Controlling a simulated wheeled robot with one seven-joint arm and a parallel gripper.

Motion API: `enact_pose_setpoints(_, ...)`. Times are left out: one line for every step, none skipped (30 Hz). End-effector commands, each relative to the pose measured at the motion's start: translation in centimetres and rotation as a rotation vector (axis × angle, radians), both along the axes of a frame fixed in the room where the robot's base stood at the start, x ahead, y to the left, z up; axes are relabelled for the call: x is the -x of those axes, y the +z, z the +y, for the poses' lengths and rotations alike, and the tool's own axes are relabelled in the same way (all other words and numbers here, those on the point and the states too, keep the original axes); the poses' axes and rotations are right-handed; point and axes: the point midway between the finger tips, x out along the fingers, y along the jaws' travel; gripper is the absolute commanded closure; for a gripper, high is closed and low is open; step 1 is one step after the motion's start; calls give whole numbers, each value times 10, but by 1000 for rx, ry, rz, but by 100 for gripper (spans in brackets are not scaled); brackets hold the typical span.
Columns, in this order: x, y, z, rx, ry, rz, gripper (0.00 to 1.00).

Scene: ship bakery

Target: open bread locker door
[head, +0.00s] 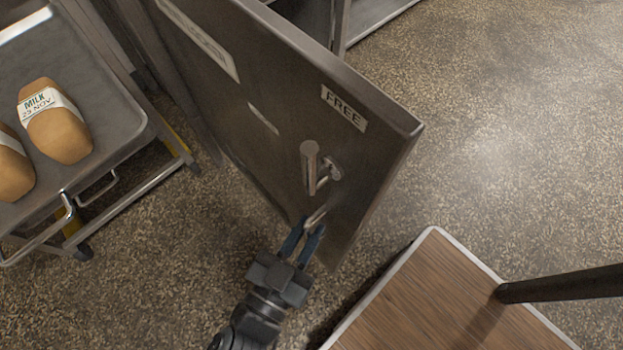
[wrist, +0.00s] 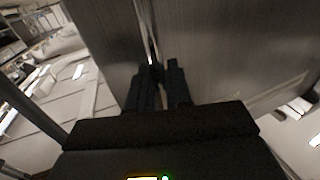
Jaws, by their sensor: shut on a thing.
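The bread locker door (head: 250,110) is a grey metal panel in the head view, with a "FREE" label (head: 343,107) near its upper right corner. It stands out over the floor, with floor visible beyond its free edge. Its handle (head: 311,168) is an upright metal bar near that edge. In the wrist view the fingers (wrist: 162,80) meet at a thin shiny bar (wrist: 148,35) in front of the door face (wrist: 225,45). The fingertip contact is partly hidden.
A metal rack with a tray (head: 108,105) holding wrapped loaves (head: 55,135) stands at the left, close to the door. A wooden-topped surface (head: 430,300) with a metal rim and a dark post (head: 560,285) is at lower right. Speckled floor (head: 520,130) is clear at right.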

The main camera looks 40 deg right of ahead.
Motion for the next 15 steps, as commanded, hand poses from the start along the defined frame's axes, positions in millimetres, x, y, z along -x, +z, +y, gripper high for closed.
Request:
enact_pose_setpoints(-2,-1,1,-3,7,1,100)
enact_pose_setpoints(-3,-1,1,-3,7,1,100)
enact_pose_setpoints(-3,-1,1,-3,7,1,100)
enact_pose_setpoints(-3,-1,1,-3,7,1,100)
enact_pose_setpoints(-3,-1,1,-4,7,1,100)
enact_pose_setpoints(-3,-1,1,-4,8,0,100)
enact_pose_setpoints(-3,-1,1,-4,8,0,100)
enact_pose_setpoints(-3,-1,1,-4,8,0,100)
enact_pose_setpoints(-3,-1,1,-4,8,0,77)
enact_pose_setpoints(-3,-1,1,-4,8,0,74)
enact_pose_setpoints(-3,-1,1,-4,8,0,71)
enact_pose_setpoints(-3,-1,1,-3,7,0,67)
enact_pose_setpoints(-2,-1,1,-3,6,0,65)
enact_pose_setpoints(-2,-1,0,-3,6,0,65)
enact_pose_setpoints(-2,-1,0,-3,5,0,65)
